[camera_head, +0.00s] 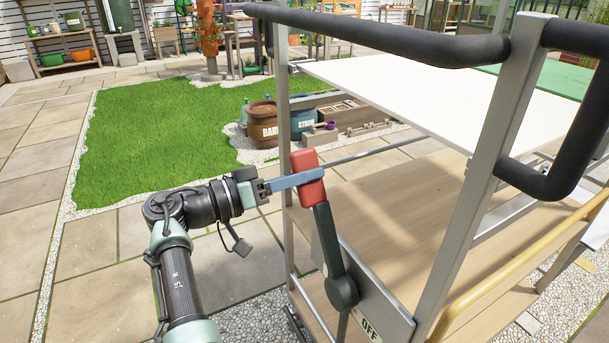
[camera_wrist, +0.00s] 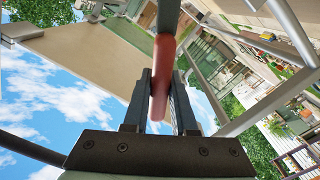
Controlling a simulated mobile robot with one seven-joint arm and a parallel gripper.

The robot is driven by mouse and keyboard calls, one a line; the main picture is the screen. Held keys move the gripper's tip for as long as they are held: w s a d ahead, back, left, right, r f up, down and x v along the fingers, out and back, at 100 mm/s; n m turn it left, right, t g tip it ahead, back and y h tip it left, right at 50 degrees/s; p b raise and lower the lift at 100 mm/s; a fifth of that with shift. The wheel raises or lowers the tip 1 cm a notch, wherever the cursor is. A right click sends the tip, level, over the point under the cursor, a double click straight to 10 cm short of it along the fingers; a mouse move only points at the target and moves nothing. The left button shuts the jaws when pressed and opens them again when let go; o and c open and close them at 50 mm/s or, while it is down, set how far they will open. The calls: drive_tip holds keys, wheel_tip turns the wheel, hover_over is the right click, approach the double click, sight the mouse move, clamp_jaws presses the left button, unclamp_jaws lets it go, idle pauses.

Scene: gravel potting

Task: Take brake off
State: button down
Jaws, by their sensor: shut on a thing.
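The brake lever is a dark green bar (camera_head: 328,240) with a red handle (camera_head: 306,168). It rises, leaning a little left, from a round pivot on a grey plate (camera_head: 370,310) marked "OFF" on the cart's frame. My gripper (camera_head: 300,180) is shut on the red handle, reaching in from the left with its blue fingers across it. In the wrist view the red handle (camera_wrist: 162,70) stands between my two dark fingers. The far finger is partly hidden in the head view.
The cart has a grey metal frame (camera_head: 500,130), black padded handlebars (camera_head: 400,38), a white top shelf (camera_head: 410,90) and a wooden lower shelf (camera_head: 400,210). Brown and blue-grey pots (camera_head: 262,122) stand beyond it. Paving and lawn (camera_head: 160,130) lie open at the left.

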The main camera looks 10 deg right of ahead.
drive_tip(key=c, duration=0.7)
unclamp_jaws()
drive_tip(key=shift+w+a+f, duration=0.1)
drive_tip(key=shift+f, duration=0.05)
drive_tip(key=p+v, duration=0.1)
drive_tip(key=v, duration=1.2)
drive_tip(key=shift+p, duration=0.35)
